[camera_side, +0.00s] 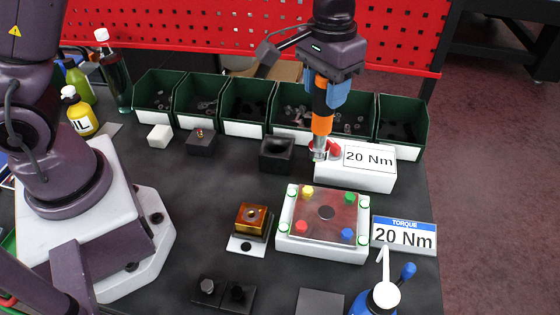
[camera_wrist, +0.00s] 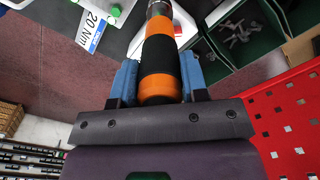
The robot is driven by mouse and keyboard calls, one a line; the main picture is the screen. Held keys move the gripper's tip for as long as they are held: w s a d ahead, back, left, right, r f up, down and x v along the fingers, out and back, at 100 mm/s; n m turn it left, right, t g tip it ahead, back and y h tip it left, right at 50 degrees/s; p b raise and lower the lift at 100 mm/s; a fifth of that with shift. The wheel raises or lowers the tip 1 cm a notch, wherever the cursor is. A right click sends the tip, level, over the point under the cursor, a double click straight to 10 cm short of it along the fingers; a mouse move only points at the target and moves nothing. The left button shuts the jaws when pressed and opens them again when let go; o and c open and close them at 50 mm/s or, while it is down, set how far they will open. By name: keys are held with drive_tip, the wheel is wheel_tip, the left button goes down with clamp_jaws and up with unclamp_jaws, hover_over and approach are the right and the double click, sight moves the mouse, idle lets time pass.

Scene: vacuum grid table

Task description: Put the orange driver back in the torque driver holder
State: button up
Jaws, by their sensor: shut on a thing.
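The orange driver (camera_side: 322,123), with a black grip band and a metal shaft, hangs roughly upright in my gripper (camera_side: 326,92). In the wrist view, the blue fingers close on both sides of the orange and black handle (camera_wrist: 160,62). A white block with a 20 Nm label (camera_side: 352,178), seemingly the torque driver holder, stands below, with red parts at its left end. The driver's metal tip overlaps that left end in the side view. I cannot tell whether the tip is in the block, above it or in front of it.
Green bins (camera_side: 247,104) line the back. A black block with a hollow top (camera_side: 277,154) stands left of the driver. A white fixture with coloured knobs (camera_side: 322,253) and a torque sign (camera_side: 403,235) stand in front. Bottles (camera_side: 80,112) stand back left.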

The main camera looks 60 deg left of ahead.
drive_tip(key=s+a, duration=0.2)
drive_tip(key=a, duration=0.9)
wheel_tip(320, 180, down, 10)
drive_tip(key=m, duration=0.3)
drive_tip(key=shift+s+r, duration=0.15)
drive_tip(key=shift+r, duration=0.1)
drive_tip(key=shift+f, duration=0.1)
drive_tip(key=o, duration=1)
drive_tip(key=shift+f, duration=0.1)
